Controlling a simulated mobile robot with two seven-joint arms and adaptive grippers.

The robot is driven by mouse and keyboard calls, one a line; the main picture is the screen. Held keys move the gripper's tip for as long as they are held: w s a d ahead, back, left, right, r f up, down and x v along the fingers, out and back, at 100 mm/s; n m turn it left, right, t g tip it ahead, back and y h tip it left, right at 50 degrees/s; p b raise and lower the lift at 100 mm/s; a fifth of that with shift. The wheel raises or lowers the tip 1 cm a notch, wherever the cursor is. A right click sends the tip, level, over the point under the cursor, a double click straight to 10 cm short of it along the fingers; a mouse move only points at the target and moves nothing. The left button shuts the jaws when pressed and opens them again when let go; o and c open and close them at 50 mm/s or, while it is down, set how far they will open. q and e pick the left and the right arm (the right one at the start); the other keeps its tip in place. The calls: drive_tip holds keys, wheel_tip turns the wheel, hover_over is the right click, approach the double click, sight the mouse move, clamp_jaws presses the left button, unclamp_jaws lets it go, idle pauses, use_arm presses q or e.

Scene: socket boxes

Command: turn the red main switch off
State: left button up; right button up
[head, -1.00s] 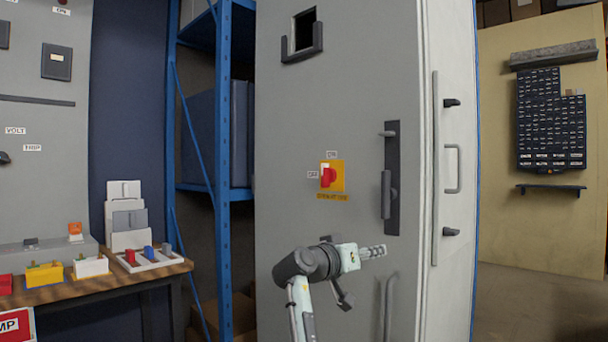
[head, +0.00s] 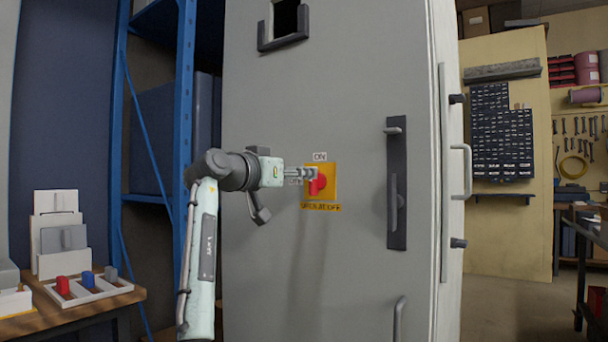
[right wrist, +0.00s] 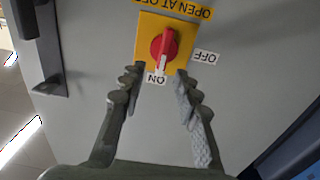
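The red main switch (head: 318,185) sits on a yellow plate (head: 329,172) on the grey cabinet door. In the right wrist view, which is upside down, the red handle (right wrist: 163,48) has its white-marked end toward the ON label (right wrist: 154,78). The OFF label (right wrist: 205,57) is to the side. My right gripper (head: 308,176) is in front of the plate and partly covers the switch and OFF label in the head view. In the wrist view its open fingers (right wrist: 157,82) are spread, one toward each side of the switch, with nothing between them. My left gripper is not in view.
The grey cabinet (head: 270,260) has a long dark handle (head: 396,190) right of the switch. A blue rack (head: 184,150) stands to the left. A wooden table (head: 80,306) with a tray of coloured parts is at lower left. Open floor lies right of the cabinet.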

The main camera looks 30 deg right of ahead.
drive_tip(key=x, duration=0.3)
drive_tip(key=shift+w+d, duration=0.2)
clamp_jaws()
